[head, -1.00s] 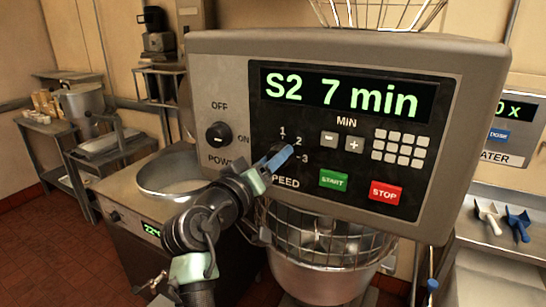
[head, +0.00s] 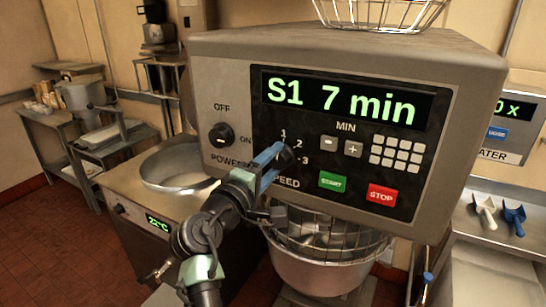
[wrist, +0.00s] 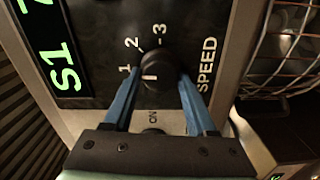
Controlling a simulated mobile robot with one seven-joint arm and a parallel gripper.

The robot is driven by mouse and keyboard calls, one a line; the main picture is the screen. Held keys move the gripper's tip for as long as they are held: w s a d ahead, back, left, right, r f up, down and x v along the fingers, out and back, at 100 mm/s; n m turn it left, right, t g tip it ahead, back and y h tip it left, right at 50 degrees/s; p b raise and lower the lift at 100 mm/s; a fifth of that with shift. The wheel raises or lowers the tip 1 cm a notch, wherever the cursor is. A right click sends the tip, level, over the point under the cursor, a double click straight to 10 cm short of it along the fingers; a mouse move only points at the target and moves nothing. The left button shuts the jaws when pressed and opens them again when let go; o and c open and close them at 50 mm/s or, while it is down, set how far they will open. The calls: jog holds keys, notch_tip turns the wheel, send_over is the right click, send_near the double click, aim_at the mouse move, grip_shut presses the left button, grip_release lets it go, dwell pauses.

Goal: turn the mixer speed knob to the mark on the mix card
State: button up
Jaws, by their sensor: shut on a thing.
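The mixer speed knob (head: 286,156) is a dark round knob on the control panel, with marks 1, 2 and 3 around it. In the wrist view the knob (wrist: 157,70) sits between the two blue fingers of my gripper (wrist: 161,78), which is shut on it. A short pale line on the knob shows near the 1 side. In the head view my gripper (head: 277,158) reaches the panel from the lower left and partly covers the knob. The panel display (head: 342,101) reads "S1 7 min". No mix card is seen in these views.
A power knob (head: 221,136) is left of the speed knob. The green START (head: 332,181) and red STOP (head: 382,195) buttons are at its lower right. The mixer bowl with its wire guard (head: 325,240) is below the panel.

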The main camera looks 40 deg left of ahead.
jog(key=shift+n, duration=0.5)
jog(key=o, duration=1.4)
jog(key=shift+s, duration=0.1)
